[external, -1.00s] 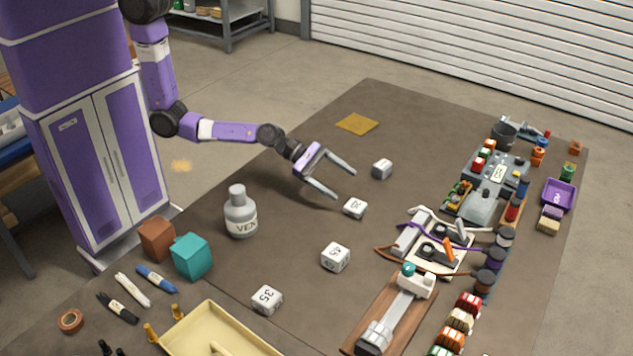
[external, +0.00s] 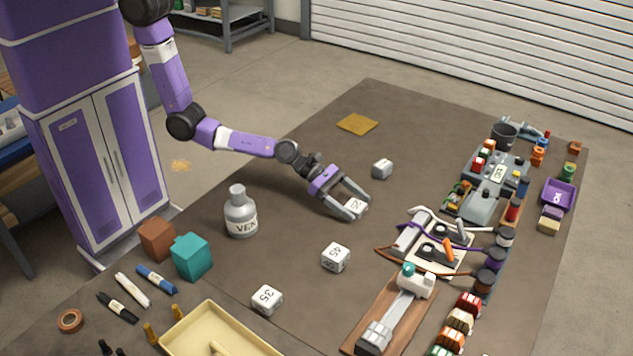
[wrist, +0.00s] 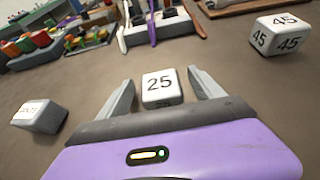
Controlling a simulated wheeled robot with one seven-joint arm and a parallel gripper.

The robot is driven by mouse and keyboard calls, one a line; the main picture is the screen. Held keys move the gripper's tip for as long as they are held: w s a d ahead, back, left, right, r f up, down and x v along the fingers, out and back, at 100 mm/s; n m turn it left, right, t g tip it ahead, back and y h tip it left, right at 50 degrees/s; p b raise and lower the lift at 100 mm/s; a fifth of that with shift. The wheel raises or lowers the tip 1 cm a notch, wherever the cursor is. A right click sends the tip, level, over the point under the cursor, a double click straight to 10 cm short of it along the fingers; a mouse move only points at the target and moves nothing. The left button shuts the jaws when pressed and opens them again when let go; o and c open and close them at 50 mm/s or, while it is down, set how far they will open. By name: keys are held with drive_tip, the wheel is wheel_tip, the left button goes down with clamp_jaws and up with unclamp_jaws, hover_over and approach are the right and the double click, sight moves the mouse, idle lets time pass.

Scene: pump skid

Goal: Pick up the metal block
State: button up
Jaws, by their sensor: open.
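A small pale grey-white block marked 25 (external: 356,206) sits on the dark mat. My gripper (external: 359,207) is open and low over the mat, with its fingers on either side of this block. In the wrist view the block (wrist: 162,89) stands between the open fingers (wrist: 163,88), with a gap visible on each side. Similar blocks stand apart: one marked 45 (external: 335,257), one marked 35 (external: 266,299), and one (external: 382,169) beyond my gripper, whose marking is too small to read. I cannot tell by look alone which is metal.
A grey VEX bottle (external: 240,214) stands to the left, near a teal block (external: 192,257) and a brown block (external: 157,239). A device with cables (external: 430,240) and a wooden board (external: 385,322) lie to the right. The mat between is mostly clear.

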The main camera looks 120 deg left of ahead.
drive_tip(key=shift+w, duration=0.1)
drive_tip(key=c, duration=1.7)
drive_tip(key=shift+o, duration=0.2)
